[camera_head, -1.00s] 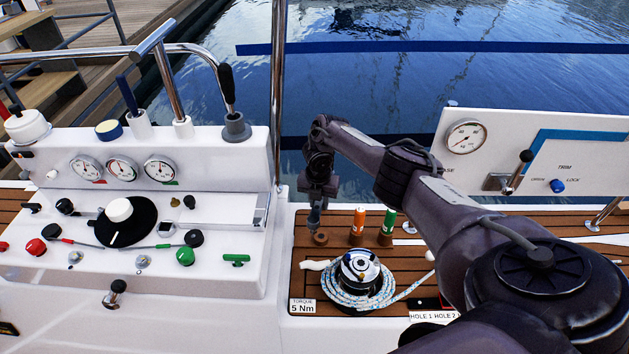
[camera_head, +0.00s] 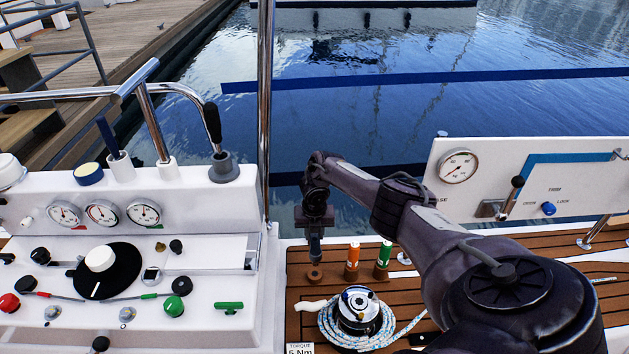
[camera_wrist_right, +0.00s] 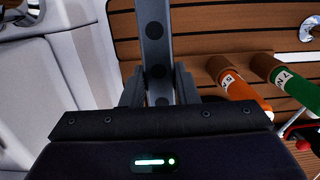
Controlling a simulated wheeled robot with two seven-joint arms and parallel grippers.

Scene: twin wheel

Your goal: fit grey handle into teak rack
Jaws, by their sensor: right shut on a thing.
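My right gripper (camera_head: 315,225) points down at the far left of the teak deck panel. It is shut on the grey handle (camera_head: 315,250), which hangs upright below the fingers. In the right wrist view the grey handle (camera_wrist_right: 155,45) is a flat grey bar with dark round spots, between the fingers. The teak rack shows as brown round holders; the left one (camera_head: 315,274) is directly under the handle. I cannot tell whether the handle's lower end is inside it. An orange handle (camera_head: 352,256) and a green handle (camera_head: 384,254) stand in the holders to the right. My left gripper is out of view.
A winch (camera_head: 357,305) wrapped in rope sits just in front of the rack. A white console (camera_head: 215,255) with gauges and knobs stands at left, beside a steel post (camera_head: 265,120). A white gauge panel (camera_head: 480,190) stands at right. My right arm covers the deck's right part.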

